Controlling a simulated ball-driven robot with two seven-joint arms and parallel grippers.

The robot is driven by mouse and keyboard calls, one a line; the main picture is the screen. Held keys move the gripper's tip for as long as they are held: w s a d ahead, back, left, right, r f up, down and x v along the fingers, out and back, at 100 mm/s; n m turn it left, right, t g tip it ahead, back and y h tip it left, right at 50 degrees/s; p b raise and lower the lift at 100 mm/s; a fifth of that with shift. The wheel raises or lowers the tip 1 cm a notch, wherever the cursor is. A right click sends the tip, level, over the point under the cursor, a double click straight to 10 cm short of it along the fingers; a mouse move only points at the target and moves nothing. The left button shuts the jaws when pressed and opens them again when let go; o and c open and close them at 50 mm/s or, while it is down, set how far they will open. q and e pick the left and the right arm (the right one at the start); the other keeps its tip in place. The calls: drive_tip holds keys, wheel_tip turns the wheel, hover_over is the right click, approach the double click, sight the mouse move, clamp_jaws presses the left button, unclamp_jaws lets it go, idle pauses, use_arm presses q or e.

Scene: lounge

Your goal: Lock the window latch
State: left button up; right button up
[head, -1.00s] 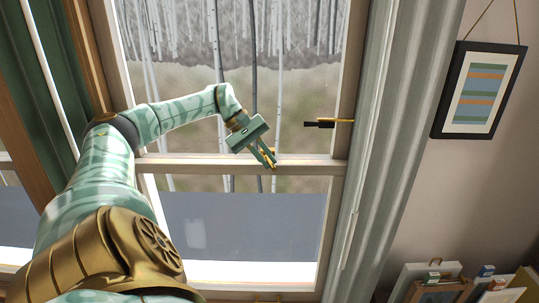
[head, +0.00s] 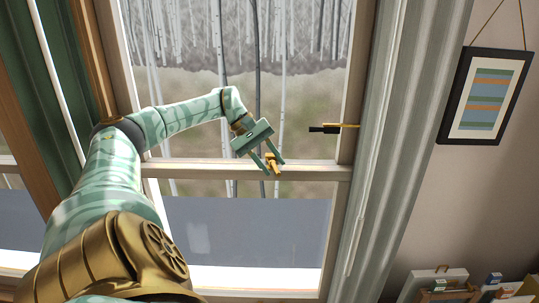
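The window latch (head: 273,162) is a small brass piece at the middle rail (head: 215,169) of the window. My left gripper (head: 272,166) is at the latch, with its two pale green fingers apart, one on each side of the brass. Whether the fingers touch it I cannot tell, and they partly hide it. Whether the latch is turned to locked is too small to tell. My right gripper is not in view.
A black and brass handle (head: 334,128) sticks out at the window's right frame. A grey curtain (head: 400,140) hangs right of it, and a green curtain (head: 55,90) at the left. A framed picture (head: 486,95) hangs on the right wall above books and boxes (head: 445,285).

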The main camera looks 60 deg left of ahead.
use_arm(q)
drive_tip(key=s+d+r+b, duration=0.7)
drive_tip(key=s+d+r, duration=0.1)
drive_tip(key=d+r, duration=0.3)
drive_tip(key=shift+d+r+b, duration=0.3)
drive_tip(key=shift+r+b, duration=0.1)
drive_tip(key=shift+r, duration=0.4)
